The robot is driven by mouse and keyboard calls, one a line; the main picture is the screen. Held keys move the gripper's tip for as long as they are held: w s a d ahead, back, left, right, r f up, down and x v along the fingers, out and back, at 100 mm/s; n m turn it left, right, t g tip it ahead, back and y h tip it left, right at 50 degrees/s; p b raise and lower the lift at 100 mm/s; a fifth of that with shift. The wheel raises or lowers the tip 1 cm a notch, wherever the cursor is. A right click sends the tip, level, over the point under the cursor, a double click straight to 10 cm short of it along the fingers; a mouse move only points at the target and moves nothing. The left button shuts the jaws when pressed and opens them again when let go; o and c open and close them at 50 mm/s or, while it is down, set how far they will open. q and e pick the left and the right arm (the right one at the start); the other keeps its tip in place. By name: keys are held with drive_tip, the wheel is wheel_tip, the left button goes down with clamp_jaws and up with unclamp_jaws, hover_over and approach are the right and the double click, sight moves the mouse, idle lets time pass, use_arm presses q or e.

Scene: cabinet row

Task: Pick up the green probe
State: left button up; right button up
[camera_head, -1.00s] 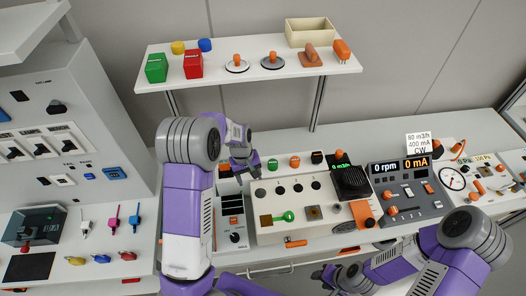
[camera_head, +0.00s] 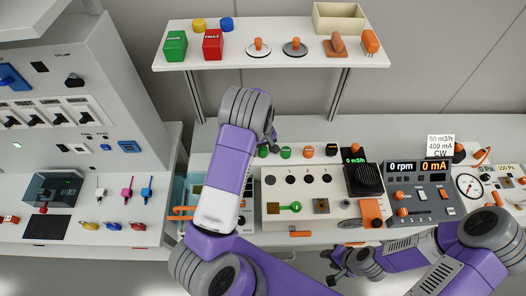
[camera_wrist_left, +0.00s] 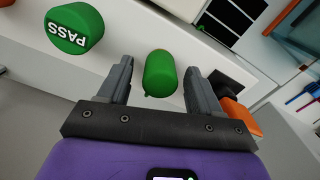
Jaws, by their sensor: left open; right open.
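The green probe (camera_wrist_left: 160,73) is a rounded green cylinder in the left wrist view. It shows between the two fingers of my left gripper (camera_wrist_left: 160,80), with a gap on each side. In the head view the probe (camera_head: 263,152) is a small green top at the back-left edge of the white bench panel. My left gripper (camera_head: 273,138) is open just behind it there, partly hidden by my forearm. How deep the probe lies between the fingers is hard to tell. My right gripper (camera_head: 337,272) is open and empty in front of the bench.
A green round piece marked PASS (camera_wrist_left: 75,27) stands beside the probe; orange-topped pieces (camera_head: 309,151) continue the row. The white panel (camera_head: 270,180) with dark holes lies in front. A shelf (camera_head: 275,58) with blocks hangs above. A cabinet (camera_head: 75,110) stands left.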

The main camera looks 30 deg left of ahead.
use_arm(q)
drive_tip(key=c, duration=1.1)
